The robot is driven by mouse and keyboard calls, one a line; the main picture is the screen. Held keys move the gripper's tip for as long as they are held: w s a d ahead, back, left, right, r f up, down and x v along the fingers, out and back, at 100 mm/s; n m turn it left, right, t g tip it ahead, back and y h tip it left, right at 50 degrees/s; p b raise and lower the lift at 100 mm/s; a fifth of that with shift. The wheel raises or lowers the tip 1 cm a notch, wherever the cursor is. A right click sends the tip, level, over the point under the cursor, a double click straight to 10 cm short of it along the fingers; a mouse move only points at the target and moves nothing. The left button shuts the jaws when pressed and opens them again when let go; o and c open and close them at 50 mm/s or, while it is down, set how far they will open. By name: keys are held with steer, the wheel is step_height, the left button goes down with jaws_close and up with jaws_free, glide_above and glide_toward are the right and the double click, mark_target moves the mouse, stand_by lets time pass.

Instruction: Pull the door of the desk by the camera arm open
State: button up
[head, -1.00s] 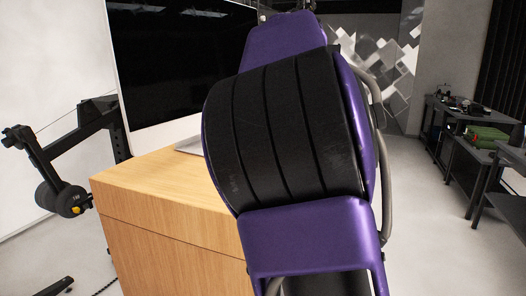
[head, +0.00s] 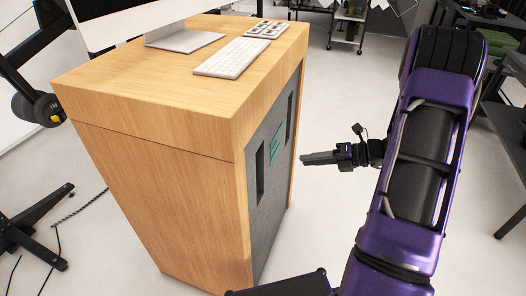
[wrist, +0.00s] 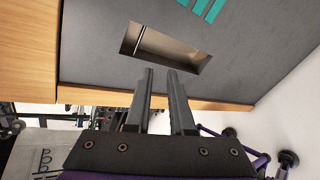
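The desk (head: 150,150) is a tall light-wood cabinet. Its grey door face (head: 274,190) is on the right side, with two dark upright slots, a near one (head: 260,172) and a far one (head: 289,118), and a teal logo between them. No gap shows at the door. My gripper (head: 303,160) is to the right of this face, fingers pointing left toward it. In the wrist view, my two black fingers (wrist: 160,72) are apart with nothing between them, pointing at a recessed slot (wrist: 168,48) in the grey panel. I cannot tell how far the fingertips are from it.
A monitor, keyboard (head: 232,58) and small keypad (head: 266,29) are on the desktop. The black camera arm (head: 22,92) stands at the left, its foot (head: 35,228) on the floor. Shelves stand at the right. The floor between is clear.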

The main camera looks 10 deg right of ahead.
steer(key=w+a+m, duration=0.1)
steer(key=w+a, duration=0.1)
steer(key=a, duration=0.2)
steer(key=w+a+f+m+t+y+b, duration=0.1)
steer(key=w+a+m, duration=0.1)
steer(key=a, duration=0.3)
steer(key=w+a+f+m, duration=0.1)
steer(key=w+a, duration=0.3)
steer(key=a, duration=0.1)
steer(key=shift+w+a+t+y+b, duration=0.1)
steer(key=shift+a+t+y+b, duration=0.05)
steer(key=shift+t+y+b, duration=0.15)
jaws_close()
stand_by(1.1)
